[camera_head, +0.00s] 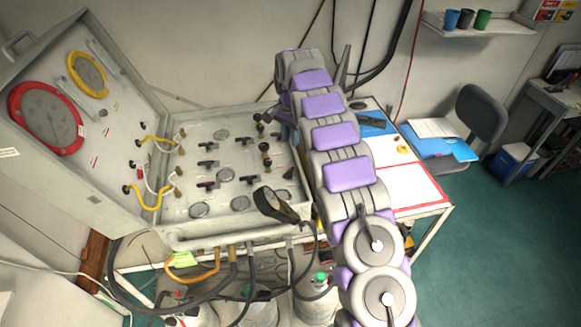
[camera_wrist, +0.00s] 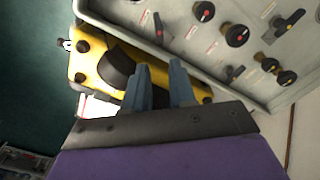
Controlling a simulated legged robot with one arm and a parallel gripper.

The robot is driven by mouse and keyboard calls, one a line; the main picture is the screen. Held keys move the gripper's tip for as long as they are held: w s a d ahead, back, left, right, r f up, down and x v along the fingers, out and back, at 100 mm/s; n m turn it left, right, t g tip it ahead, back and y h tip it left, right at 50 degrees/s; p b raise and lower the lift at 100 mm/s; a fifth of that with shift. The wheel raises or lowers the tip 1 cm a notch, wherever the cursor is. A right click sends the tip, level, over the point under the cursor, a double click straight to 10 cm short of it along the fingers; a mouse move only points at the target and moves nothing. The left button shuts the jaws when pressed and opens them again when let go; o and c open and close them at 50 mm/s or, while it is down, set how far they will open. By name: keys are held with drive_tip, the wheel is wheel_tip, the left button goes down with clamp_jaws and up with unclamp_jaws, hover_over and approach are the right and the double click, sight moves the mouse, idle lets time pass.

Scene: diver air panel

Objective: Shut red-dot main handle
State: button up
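Which one is the main handle I cannot tell. My gripper (camera_wrist: 163,80) has its two blue-grey fingers apart with nothing between them. It is near the panel's edge and touches no handle that I can see.
Yellow-dot handles (camera_wrist: 285,77) sit right of the red-dot ones. A yellow device (camera_wrist: 115,70) lies behind my fingers. Hoses and cylinders (camera_head: 315,300) stand below. A white table (camera_head: 405,185) is right of my arm.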

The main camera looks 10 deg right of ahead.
sight(290, 169)
wheel_tip(290, 169, down, 14)
drive_tip(key=shift+r, duration=0.25)
drive_tip(key=shift+c, duration=0.2)
clamp_jaws()
